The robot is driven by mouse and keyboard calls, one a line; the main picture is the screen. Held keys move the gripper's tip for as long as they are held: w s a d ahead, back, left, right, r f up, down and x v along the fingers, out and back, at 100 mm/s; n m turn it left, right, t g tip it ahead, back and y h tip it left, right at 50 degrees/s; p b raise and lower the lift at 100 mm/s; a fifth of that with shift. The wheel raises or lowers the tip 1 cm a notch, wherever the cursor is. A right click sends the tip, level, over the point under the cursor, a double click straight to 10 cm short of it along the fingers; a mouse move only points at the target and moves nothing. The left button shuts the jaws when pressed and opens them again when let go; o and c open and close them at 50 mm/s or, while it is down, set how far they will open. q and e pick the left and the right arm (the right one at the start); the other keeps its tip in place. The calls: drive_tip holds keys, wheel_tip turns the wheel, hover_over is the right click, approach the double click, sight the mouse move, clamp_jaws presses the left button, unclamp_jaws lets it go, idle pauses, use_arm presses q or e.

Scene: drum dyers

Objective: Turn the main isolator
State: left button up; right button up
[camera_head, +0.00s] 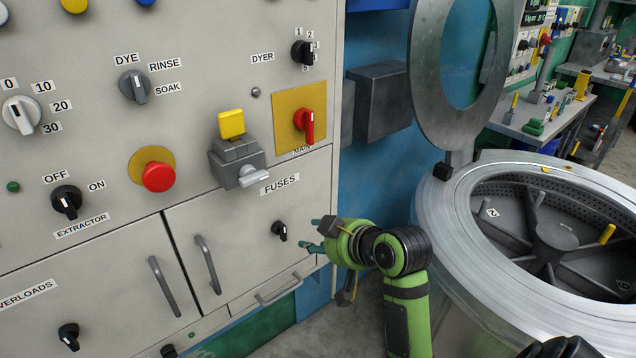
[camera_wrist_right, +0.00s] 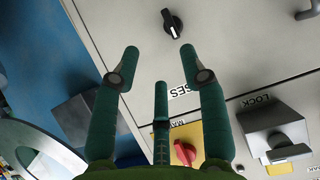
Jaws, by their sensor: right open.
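The main isolator is a red rotary handle (camera_head: 308,125) on a square yellow plate (camera_head: 286,108) on the upright panel, above a partly covered MAIN label. Its grip stands roughly vertical in the head view. The red handle (camera_wrist_right: 185,153) also shows low in the right wrist view, partly behind my gripper. My right gripper (camera_head: 315,235) is open and empty. It is in front of the panel's lower right edge, below the isolator and beside the small black knob (camera_head: 280,231) of the FUSES door. Its spread fingers (camera_wrist_right: 160,60) show in the wrist view. My left gripper is out of view.
A grey lock block (camera_head: 240,165) with a yellow tag is left of the isolator. A red push button (camera_head: 158,177) and several selector knobs share the panel. A grey box (camera_head: 382,100) on the blue wall and the open drum (camera_head: 465,260) stand to the right.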

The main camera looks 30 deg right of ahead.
sight(314, 120)
drive_tip(key=w+d+r+t, duration=0.1)
drive_tip(key=d+r+t, duration=0.2)
drive_tip(key=r, duration=0.6)
drive_tip(key=w+d+r+t, duration=0.2)
drive_tip(key=d+r+t, duration=0.15)
drive_tip(key=r, duration=0.65)
drive_tip(key=shift+y, duration=0.3)
drive_tip(key=w+p, duration=0.2)
drive_tip(key=w, duration=0.3)
drive_tip(key=shift+w+a+r, duration=0.1)
drive_tip(key=shift+w+a, duration=0.05)
drive_tip(key=shift+w, duration=0.15)
drive_tip(key=shift+w+p, duration=0.35)
drive_tip(key=shift+w, duration=0.15)
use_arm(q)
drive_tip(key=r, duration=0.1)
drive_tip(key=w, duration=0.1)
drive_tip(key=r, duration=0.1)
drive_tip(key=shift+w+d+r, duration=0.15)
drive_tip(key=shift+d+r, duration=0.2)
use_arm(e)
drive_tip(key=shift+c, duration=0.4)
clamp_jaws()
